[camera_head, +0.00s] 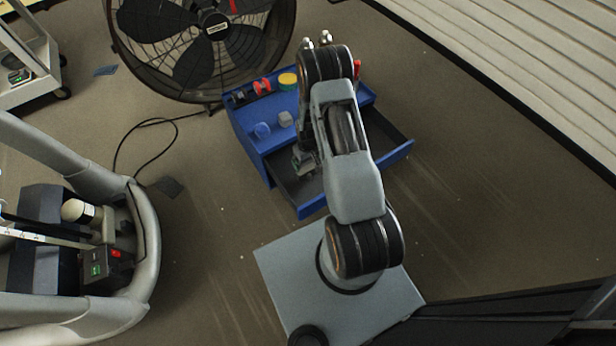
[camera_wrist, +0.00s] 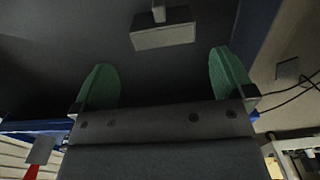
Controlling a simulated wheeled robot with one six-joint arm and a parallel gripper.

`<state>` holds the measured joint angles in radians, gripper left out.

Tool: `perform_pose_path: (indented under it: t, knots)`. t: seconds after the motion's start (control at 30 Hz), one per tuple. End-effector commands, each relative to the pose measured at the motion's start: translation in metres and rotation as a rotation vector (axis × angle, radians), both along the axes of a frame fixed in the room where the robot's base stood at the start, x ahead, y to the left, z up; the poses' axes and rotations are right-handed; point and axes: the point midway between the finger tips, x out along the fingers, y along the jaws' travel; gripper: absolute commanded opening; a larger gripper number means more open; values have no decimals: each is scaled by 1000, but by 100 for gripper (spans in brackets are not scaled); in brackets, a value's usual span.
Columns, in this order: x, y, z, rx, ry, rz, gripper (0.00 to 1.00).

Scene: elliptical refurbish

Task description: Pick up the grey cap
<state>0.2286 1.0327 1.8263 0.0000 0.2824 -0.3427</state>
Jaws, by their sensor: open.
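A small light grey piece (camera_head: 285,118), which looks like the grey cap, sits on top of the blue cabinet (camera_head: 245,130). My gripper (camera_head: 303,165) is lower and to the right of it in the head view, at the open drawer (camera_head: 398,155). My arm hides part of the drawer. In the wrist view my gripper (camera_wrist: 165,80) has its two green fingers spread, with nothing between them. A grey block with a short stem (camera_wrist: 165,34) lies beyond the fingertips over a dark surface; I cannot tell whether it is the cap.
A yellow-green round item (camera_head: 288,80), a red item (camera_head: 262,86) and a blue ring-like piece (camera_head: 262,130) are also on the cabinet top. A large black fan (camera_head: 215,30) stands behind. A cable (camera_head: 150,123) lies on the floor at left.

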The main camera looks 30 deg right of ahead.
Motion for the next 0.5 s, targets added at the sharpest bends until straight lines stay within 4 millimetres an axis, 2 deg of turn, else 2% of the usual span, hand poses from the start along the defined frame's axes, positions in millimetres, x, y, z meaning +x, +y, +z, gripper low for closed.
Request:
perform_pose_path:
  t: [0.03, 0.2, 0.33, 0.5]
  knots:
    - [-1, 0, -13, 1, 2, 0, 100]
    - [-1, 0, -40, 1, 2, 0, 100]
    - [0, 0, -53, 0, 0, 0, 100]
    - [0, 0, -59, 0, 0, 0, 100]
